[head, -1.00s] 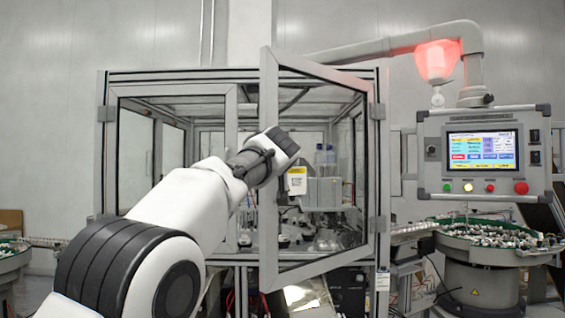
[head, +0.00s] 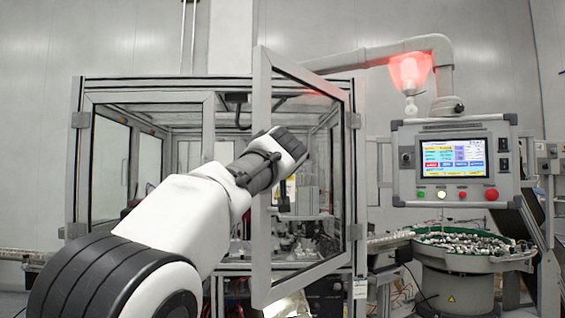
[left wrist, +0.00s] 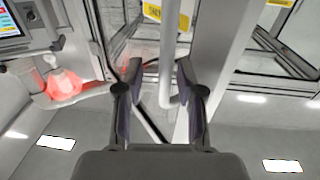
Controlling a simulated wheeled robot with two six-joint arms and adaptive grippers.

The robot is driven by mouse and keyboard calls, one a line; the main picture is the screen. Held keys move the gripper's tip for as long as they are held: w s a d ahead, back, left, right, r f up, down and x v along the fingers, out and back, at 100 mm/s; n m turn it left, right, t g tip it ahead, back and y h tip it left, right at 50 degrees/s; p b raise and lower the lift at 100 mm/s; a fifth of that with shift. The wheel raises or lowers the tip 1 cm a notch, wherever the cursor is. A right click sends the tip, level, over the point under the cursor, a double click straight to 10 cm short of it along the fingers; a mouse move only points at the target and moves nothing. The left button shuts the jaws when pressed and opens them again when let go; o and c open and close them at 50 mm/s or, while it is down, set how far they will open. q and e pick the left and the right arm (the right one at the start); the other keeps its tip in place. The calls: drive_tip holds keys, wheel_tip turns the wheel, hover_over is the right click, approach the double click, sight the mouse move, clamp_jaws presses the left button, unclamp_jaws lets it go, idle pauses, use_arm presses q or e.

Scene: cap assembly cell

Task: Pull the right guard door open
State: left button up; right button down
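The right guard door (head: 261,200) of the grey-framed cell stands partly open. It is hinged at its right side, and its free edge juts toward me. My left gripper (head: 289,147) reaches across this door's free edge at mid height; its fingers are hard to make out in the head view. In the left wrist view, my left gripper (left wrist: 158,72) has its two dark fingers apart. A light grey bar handle (left wrist: 168,45) shows between them, with a gap on the left finger's side; contact with the right finger cannot be judged. My right gripper is in neither view.
The left guard door (head: 208,125) is closed. A control panel (head: 455,190) on an arm and a green-rimmed feeder bowl (head: 455,262) stand right of the cell. A red-lit lamp (head: 410,72) hangs above the panel. Floor room lies before the door.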

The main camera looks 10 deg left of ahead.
use_arm(q)
drive_tip(key=v, duration=1.2)
drive_tip(key=shift+w+d, duration=0.1)
